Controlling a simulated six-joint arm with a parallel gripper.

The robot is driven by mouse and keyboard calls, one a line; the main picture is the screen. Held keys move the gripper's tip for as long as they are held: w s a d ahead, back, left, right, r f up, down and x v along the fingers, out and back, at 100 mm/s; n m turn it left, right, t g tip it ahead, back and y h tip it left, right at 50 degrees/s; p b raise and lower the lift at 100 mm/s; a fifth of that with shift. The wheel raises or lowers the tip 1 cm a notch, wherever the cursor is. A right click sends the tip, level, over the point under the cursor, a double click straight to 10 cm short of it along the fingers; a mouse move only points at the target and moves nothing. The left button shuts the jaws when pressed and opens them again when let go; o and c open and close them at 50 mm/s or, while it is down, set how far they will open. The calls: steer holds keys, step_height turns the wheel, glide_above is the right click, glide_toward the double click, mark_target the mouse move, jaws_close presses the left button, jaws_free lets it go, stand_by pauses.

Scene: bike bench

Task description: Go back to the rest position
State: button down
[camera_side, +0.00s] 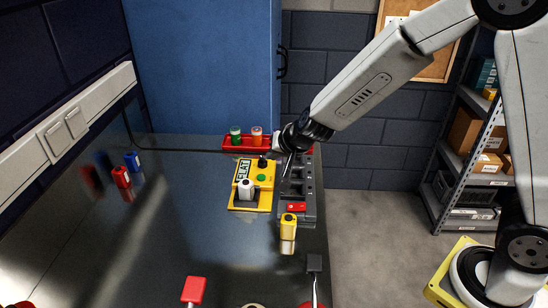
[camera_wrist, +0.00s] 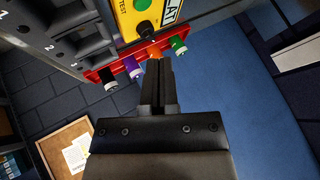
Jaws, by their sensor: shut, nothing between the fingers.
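My gripper (camera_side: 287,166) is in the side view at the end of my arm, which comes in from the upper right. It is above the back end of the grey slotted tray (camera_side: 310,190). In the wrist view my gripper (camera_wrist: 158,65) has its two dark fingers together with nothing between them. They point toward the red rack (camera_wrist: 95,74), which holds several coloured cylinders. The gap between fingers and rack cannot be judged.
A yellow tester (camera_side: 265,197) with a white cylinder (camera_side: 246,188) on it is beside the tray. Red (camera_side: 121,176) and blue (camera_side: 132,161) cylinders stand at left. A blue cabinet (camera_side: 205,65) is behind; much bench between is clear.

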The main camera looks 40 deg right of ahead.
steer(key=s+d+f+n+g, duration=0.1)
steer(key=s+d+n+g, duration=0.2)
steer(key=s, duration=0.7)
steer(key=s+d+f+n+g, duration=0.1)
steer(key=s+d+n+g, duration=0.1)
steer(key=s, duration=0.8)
steer(key=d+n, duration=0.1)
steer(key=n, duration=0.1)
steer(key=shift+s+n+g, duration=0.15)
steer(key=shift+n+g, duration=0.25)
steer(key=shift+d, duration=0.1)
